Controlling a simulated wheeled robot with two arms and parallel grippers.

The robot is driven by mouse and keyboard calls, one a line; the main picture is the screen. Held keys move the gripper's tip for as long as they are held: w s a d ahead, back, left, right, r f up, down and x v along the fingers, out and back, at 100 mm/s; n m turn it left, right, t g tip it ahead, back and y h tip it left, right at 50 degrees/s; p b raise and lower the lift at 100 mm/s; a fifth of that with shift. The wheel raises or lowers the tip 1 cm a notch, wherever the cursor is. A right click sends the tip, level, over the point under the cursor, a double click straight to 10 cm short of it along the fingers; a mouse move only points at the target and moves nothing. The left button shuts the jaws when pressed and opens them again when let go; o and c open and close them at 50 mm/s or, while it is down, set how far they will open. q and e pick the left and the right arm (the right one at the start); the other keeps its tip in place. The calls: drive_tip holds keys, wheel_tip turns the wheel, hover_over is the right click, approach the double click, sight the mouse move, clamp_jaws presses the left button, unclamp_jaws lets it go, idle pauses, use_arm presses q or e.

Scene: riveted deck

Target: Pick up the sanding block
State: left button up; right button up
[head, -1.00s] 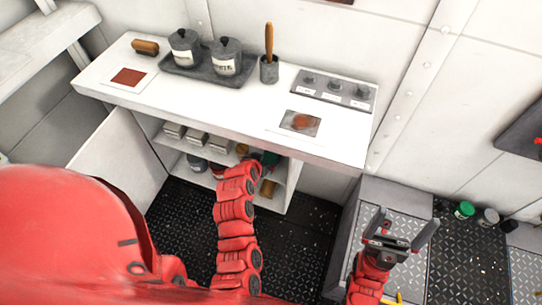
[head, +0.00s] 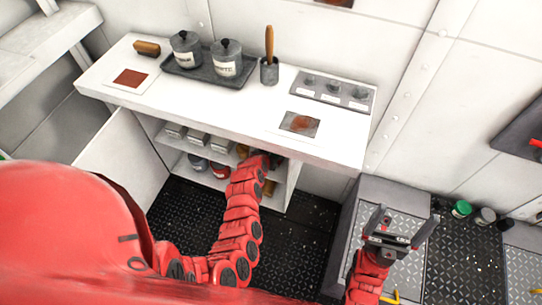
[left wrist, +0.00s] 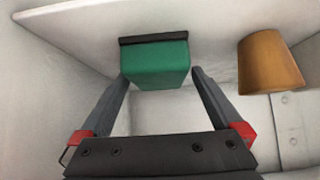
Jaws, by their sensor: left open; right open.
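The sanding block, a green block (left wrist: 158,66) with a thin black layer along its upper edge in the picture, shows in the left wrist view against a white shelf surface. My left gripper (left wrist: 160,75) is open, with one finger on each side of the block's near part. I cannot tell whether the fingers touch it. In the head view my left arm reaches into the cabinet under the counter and hides the block and gripper tips. My right gripper (head: 404,224) is open and empty, above the grey box at the right.
An orange-brown cylinder (left wrist: 270,62) stands close to the block on the right in the wrist view. Pale boxes (head: 197,140) and cans (head: 219,170) share the cabinet. The white counter (head: 190,92) overhangs it, and an open door (head: 120,155) stands left.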

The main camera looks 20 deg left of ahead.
use_arm(q)
drive_tip(key=shift+f, duration=0.2)
drive_tip(key=shift+c, duration=0.2)
drive_tip(key=c, duration=1.3)
drive_tip(key=shift+c, duration=0.2)
drive_tip(key=shift+w+r, duration=0.1)
drive_tip(key=shift+r, duration=0.05)
